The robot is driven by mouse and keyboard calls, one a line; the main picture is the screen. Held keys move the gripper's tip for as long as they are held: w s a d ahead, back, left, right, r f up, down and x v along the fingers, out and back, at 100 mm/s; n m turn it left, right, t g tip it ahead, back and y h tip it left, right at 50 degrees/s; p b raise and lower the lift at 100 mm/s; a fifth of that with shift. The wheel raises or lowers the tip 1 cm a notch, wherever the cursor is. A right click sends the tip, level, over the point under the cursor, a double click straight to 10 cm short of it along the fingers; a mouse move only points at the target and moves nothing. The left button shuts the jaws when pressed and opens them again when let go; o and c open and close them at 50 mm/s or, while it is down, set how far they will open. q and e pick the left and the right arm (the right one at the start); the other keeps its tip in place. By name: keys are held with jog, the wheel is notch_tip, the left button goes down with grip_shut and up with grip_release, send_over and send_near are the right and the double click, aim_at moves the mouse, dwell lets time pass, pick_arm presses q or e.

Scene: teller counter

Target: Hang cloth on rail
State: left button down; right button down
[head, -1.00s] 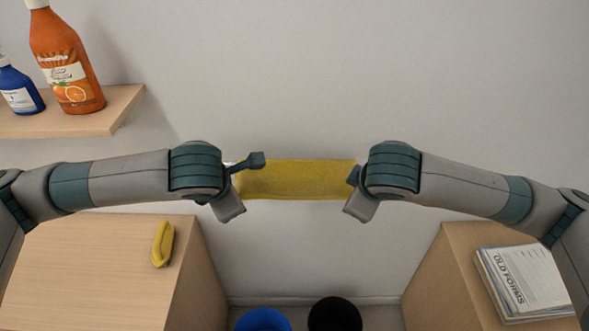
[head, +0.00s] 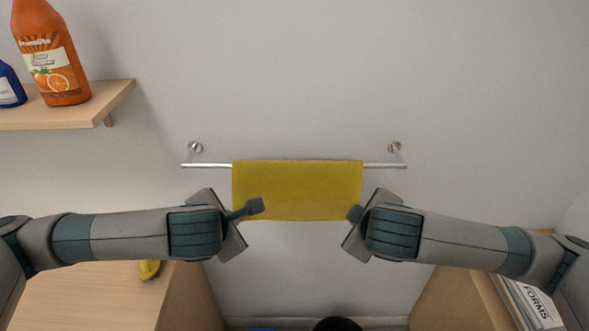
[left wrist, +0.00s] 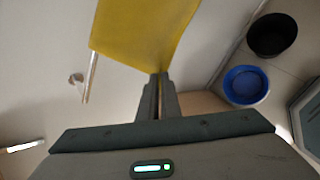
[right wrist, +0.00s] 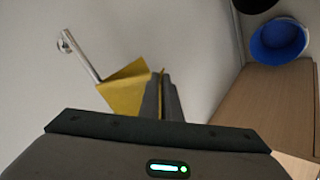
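The yellow cloth (head: 297,188) lies over the silver rail (head: 210,165) on the wall, its top edge along the rail and its front part hanging down. My left gripper (head: 252,207) is at the cloth's lower left corner, and the left wrist view shows its fingers (left wrist: 160,80) closed on the cloth's edge (left wrist: 140,30). My right gripper (head: 354,212) is at the lower right corner; in the right wrist view its fingers (right wrist: 161,78) are closed with a yellow sliver of cloth (right wrist: 125,92) between them. The part behind the rail is hidden.
A shelf (head: 115,98) at upper left holds an orange bottle (head: 55,55) and a blue bottle (head: 9,85). Blue (left wrist: 245,85) and black (left wrist: 272,35) bins stand below.

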pick_arm(q)
jog(key=c, duration=2.3)
grip_release()
pick_arm(e)
jog(key=c, duration=2.4)
grip_release()
pick_arm(q)
jog(key=o, duration=0.5)
pick_arm(e)
jog(key=o, duration=0.6)
pick_arm(q)
jog(key=shift+o, duration=0.2)
pick_arm(e)
jog(key=shift+o, duration=0.2)
pick_arm(q)
jog(key=shift+s, duration=0.2)
pick_arm(e)
jog(key=shift+s, duration=0.2)
